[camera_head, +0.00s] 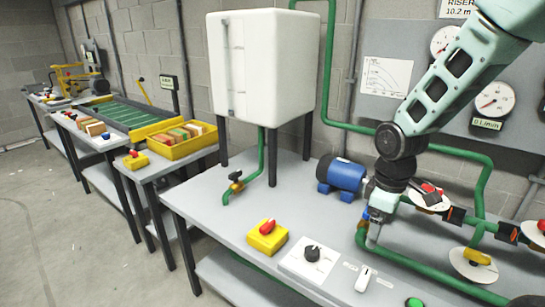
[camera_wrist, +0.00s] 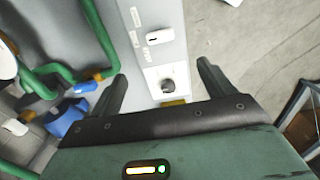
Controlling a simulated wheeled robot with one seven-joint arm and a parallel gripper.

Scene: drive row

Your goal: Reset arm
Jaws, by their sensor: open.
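My gripper (camera_wrist: 162,72) is open and empty in the wrist view, its two dark fingers spread apart. In the head view my arm reaches down from the upper right. My gripper there (camera_head: 380,205) hangs over the bench, in front of the green pipework and right of the blue pump motor (camera_head: 341,175). The fingers are partly hard to make out there. The black knob (camera_head: 312,253) and white switch (camera_head: 363,279) lie on the bench, nearer the front.
A white tank (camera_head: 265,65) stands on legs at the back. Green pipes (camera_head: 430,272) with valves crowd the right. Gauges (camera_head: 494,99) hang behind. Floor at left (camera_head: 60,230) is clear.

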